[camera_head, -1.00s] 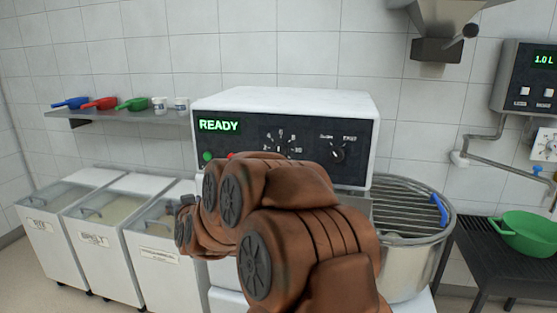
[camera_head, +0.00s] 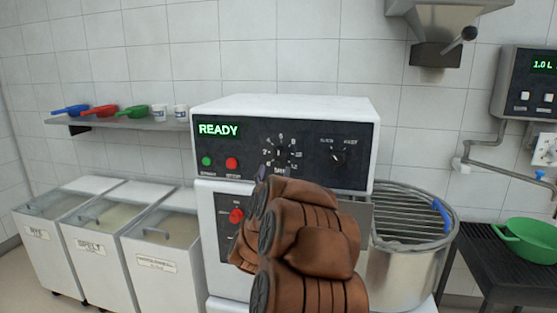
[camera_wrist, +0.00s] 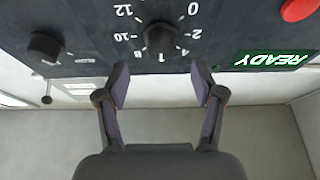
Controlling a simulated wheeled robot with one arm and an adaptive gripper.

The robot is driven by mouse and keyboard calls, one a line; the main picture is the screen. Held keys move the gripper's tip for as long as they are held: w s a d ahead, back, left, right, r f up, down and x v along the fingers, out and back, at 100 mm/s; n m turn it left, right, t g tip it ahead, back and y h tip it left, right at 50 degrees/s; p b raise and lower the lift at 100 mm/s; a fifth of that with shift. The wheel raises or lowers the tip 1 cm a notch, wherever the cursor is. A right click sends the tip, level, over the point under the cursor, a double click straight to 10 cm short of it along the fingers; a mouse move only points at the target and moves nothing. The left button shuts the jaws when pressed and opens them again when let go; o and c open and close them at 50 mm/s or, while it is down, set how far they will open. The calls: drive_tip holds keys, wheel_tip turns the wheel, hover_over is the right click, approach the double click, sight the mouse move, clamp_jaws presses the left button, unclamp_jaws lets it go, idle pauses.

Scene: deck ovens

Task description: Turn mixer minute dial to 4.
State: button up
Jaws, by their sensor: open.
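The mixer minute dial (camera_head: 281,152) is a dark round knob with white numbers around it, on the black panel of the white mixer (camera_head: 285,105). In the wrist view, which is upside down, the dial (camera_wrist: 160,40) is near the top middle. Which number its pointer marks is too small to tell for sure. My gripper (camera_wrist: 161,84) is open and empty. Its two fingertips are spread to either side of the dial's line and appear short of the knob, not touching it.
A second knob (camera_head: 337,157) sits right of the dial. A green button (camera_head: 207,161) and red button (camera_head: 232,163) are to its left, below the READY display (camera_head: 218,130). A red knob (camera_head: 236,216) is lower down. A steel bowl with a wire guard (camera_head: 412,215) stands at right.

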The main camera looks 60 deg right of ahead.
sight(279, 158)
drive_tip(key=shift+p+x, duration=0.5)
drive_tip(key=shift+x, duration=2.95)
drive_tip(key=shift+f, duration=0.1)
drive_tip(key=c, duration=1.1)
